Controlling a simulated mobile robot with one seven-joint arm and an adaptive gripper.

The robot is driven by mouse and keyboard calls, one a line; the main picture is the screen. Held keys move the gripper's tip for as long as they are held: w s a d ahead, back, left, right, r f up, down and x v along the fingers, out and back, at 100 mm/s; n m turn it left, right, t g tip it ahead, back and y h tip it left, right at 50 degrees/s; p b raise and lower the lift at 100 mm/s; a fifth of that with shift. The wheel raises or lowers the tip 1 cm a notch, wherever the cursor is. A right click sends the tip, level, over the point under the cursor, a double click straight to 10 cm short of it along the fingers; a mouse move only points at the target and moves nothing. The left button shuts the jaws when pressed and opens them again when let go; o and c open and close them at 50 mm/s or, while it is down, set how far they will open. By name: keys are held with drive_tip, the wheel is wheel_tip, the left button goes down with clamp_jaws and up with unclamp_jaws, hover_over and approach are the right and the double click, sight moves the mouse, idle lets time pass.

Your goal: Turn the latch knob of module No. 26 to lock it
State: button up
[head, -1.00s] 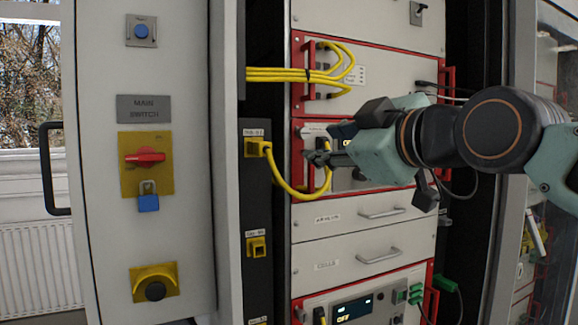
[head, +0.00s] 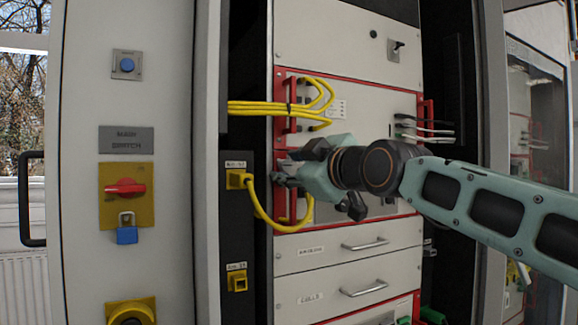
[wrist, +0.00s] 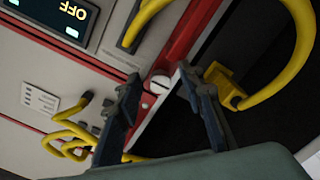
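A white round latch knob with a dark slot (wrist: 158,84) sits on the red-edged module frame in the wrist view. My gripper (wrist: 158,74) is open, with one dark finger on each side of the knob as seen here. I cannot tell whether either finger touches it. In the head view my gripper (head: 277,173) is at the left edge of the red-framed module (head: 376,205), covering much of its front and hiding the knob. The module number is not readable. A display (wrist: 66,18) reading OFF shows in the wrist view.
Yellow cables (head: 262,107) run across the rack's left side, and one loops from a socket (head: 237,179) below my gripper. In the wrist view a yellow cable (wrist: 304,50) arcs close to the right finger. Drawers with handles (head: 365,244) lie below. The cabinet panel (head: 160,60) stands at left.

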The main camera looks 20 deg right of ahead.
drive_tip(key=shift+w, duration=0.1)
drive_tip(key=shift+c, duration=0.7)
clamp_jaws()
drive_tip(key=shift+m, duration=0.3)
drive_tip(key=m+b, duration=0.2)
drive_tip(key=m, duration=0.1)
drive_tip(key=shift+f, duration=0.15)
drive_tip(key=m+b, duration=0.1)
drive_tip(key=m, duration=0.3)
drive_tip(key=shift+b, duration=0.4)
drive_tip(key=m+b, duration=0.1)
drive_tip(key=m, duration=0.3)
drive_tip(key=shift+a+m, duration=0.1)
drive_tip(key=shift+m, duration=0.2)
drive_tip(key=m, duration=0.4)
drive_tip(key=shift+b, duration=0.35)
drive_tip(key=shift+a, duration=0.1)
